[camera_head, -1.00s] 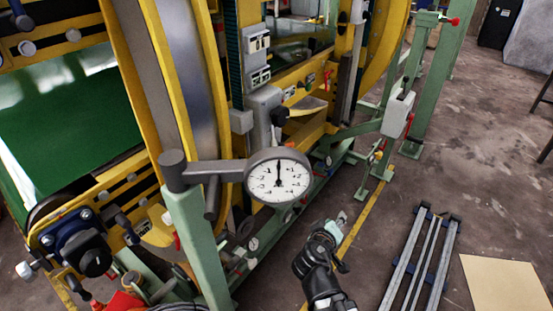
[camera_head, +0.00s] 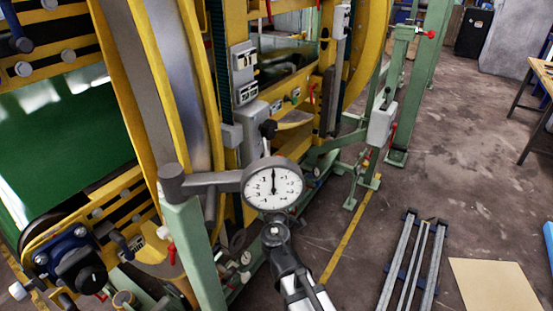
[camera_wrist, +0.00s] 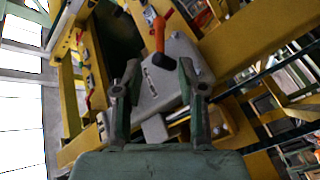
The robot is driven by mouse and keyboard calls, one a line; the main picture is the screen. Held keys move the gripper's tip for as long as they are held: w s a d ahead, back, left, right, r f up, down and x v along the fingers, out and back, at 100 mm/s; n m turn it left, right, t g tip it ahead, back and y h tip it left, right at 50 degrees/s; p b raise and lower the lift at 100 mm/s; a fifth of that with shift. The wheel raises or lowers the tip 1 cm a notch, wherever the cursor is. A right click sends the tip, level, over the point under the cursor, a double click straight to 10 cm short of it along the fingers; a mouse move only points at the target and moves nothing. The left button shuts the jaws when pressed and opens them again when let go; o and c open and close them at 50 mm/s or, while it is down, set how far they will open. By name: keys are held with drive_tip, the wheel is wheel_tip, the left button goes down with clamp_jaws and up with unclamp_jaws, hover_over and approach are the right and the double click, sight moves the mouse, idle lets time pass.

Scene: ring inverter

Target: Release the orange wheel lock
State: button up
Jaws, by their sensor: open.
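An orange lever handle (camera_wrist: 159,34), which I take to be the wheel lock, stands on a grey housing (camera_wrist: 164,84) in the wrist view. It is ahead of my gripper (camera_wrist: 158,80), beyond the fingertips and near the middle of the gap. The two fingers are apart with nothing held between them, and no contact with the lever shows. In the head view the grey housing (camera_head: 254,130) sits by the ring, with a dark knob on it; I cannot make out orange there. My gripper is hidden behind the dial gauge in that view.
The round dial gauge (camera_head: 273,188) on a grey arm and green post (camera_head: 192,250) stands close to my arm. Yellow ring frames (camera_head: 205,90) rise behind.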

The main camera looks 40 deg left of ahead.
drive_tip(key=p+x, duration=0.1)
drive_tip(key=x, duration=0.9)
drive_tip(key=shift+c, duration=0.2)
clamp_jaws()
